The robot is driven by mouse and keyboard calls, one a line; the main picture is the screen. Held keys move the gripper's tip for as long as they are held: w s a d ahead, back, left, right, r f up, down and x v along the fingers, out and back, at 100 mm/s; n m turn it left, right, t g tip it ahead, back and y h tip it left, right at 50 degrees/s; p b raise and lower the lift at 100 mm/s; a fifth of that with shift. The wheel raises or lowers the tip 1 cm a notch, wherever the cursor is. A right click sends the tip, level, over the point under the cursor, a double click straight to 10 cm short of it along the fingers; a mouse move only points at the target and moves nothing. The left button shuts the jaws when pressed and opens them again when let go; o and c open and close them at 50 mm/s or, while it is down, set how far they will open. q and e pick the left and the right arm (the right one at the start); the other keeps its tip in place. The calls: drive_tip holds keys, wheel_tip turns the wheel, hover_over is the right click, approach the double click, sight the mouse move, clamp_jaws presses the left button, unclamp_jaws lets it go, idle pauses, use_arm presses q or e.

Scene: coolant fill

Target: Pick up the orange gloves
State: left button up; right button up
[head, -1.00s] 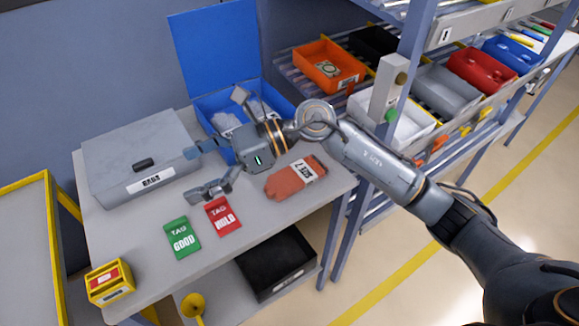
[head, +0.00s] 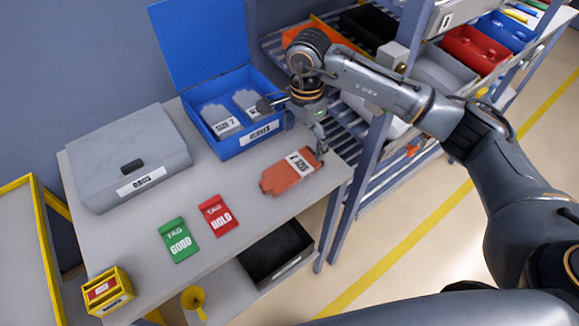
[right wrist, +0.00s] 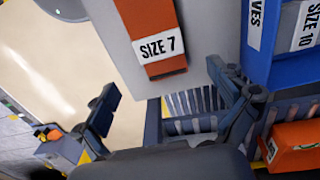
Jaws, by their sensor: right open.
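The orange gloves (head: 281,180) lie flat near the right edge of the grey table (head: 240,240), with a white size band across their cuff end. In the right wrist view the orange gloves (right wrist: 150,20) show at the top with the band reading "SIZE 7". My right gripper (head: 293,128) is open and empty, above the table beside the cuff end of the gloves. In the right wrist view its two fingers stand wide apart (right wrist: 164,88), with the gloves' cuff end beyond them, not between the pads. My left gripper is not in view.
A blue open box (head: 245,143) with grey gloves stands just behind my gripper. A grey lidded case (head: 105,165), a green tag (head: 178,241) and a red tag (head: 216,216) are to the left. A shelf rack post (head: 362,180) rises close on the right.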

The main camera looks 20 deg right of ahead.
sight(300, 162)
drive_tip(key=shift+f, duration=0.8)
drive_tip(key=f+p, duration=0.1)
drive_tip(key=f, duration=0.1)
drive_tip(key=f+p, duration=0.1)
drive_tip(key=f, duration=0.1)
drive_tip(key=shift+s+a+p, duration=0.15)
drive_tip(key=shift+a+p, duration=0.15)
drive_tip(key=shift+p, duration=0.05)
drive_tip(key=shift+f, duration=0.7)
drive_tip(key=c, duration=1.2)
